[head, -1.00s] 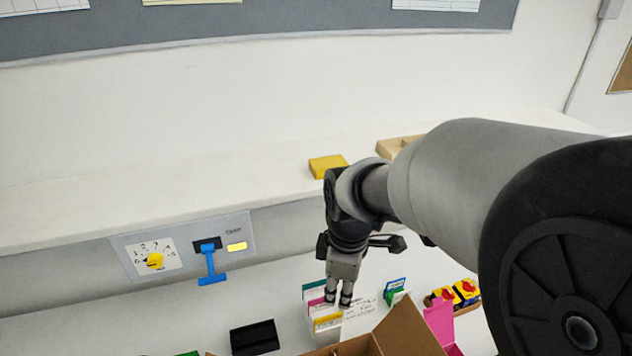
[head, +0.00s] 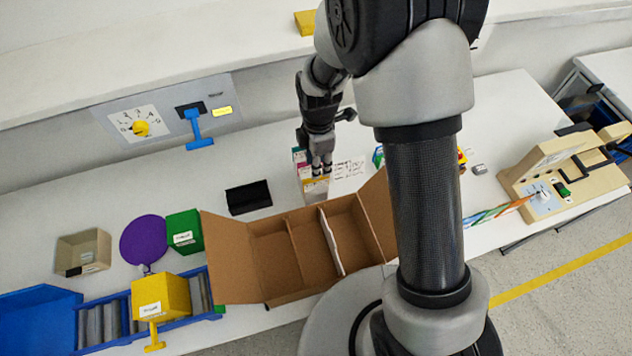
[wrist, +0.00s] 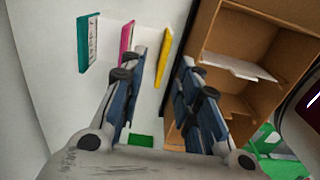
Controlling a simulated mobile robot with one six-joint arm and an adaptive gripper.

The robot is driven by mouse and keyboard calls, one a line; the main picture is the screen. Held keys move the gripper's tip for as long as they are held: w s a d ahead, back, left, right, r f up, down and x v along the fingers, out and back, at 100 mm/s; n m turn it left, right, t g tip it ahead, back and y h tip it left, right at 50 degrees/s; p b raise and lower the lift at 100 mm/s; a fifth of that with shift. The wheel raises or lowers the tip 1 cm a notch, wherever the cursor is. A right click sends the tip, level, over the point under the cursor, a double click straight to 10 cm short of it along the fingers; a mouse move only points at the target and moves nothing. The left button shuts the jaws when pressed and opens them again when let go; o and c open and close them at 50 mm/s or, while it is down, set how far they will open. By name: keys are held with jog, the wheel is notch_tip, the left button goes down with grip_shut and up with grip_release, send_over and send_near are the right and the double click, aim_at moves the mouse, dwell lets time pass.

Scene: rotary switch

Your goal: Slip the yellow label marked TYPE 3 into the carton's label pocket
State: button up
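The yellow label (wrist: 163,58) stands upright in the wrist view, with pink (wrist: 127,42) and teal (wrist: 88,42) labels to its left. Any marking on the yellow label is not readable. My gripper (wrist: 163,62) is open, one finger on each side of the yellow label, with gaps visible. In the head view my gripper (head: 320,170) points down at the label group, behind the carton. The open brown carton (head: 262,262) has inner dividers, one with a whitish face; it also shows in the wrist view (wrist: 220,30). I cannot make out its label pocket.
A black block (head: 249,198) lies left of the labels. A panel has a yellow dial (head: 141,128) and blue lever (head: 197,128). Left of the carton are a green box (head: 184,232), a purple disc (head: 143,242) and a yellow box (head: 162,296) over a roller conveyor. A beige machine (head: 560,175) stands right.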

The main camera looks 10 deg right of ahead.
aim_at(316, 183)
jog(key=f, duration=0.2)
jog(key=f+b, duration=0.1)
jog(key=f, duration=0.3)
jog(key=shift+s+a+f, duration=0.3)
jog(key=shift+s, duration=0.05)
jog(key=shift+c, duration=0.5)
grip_shut()
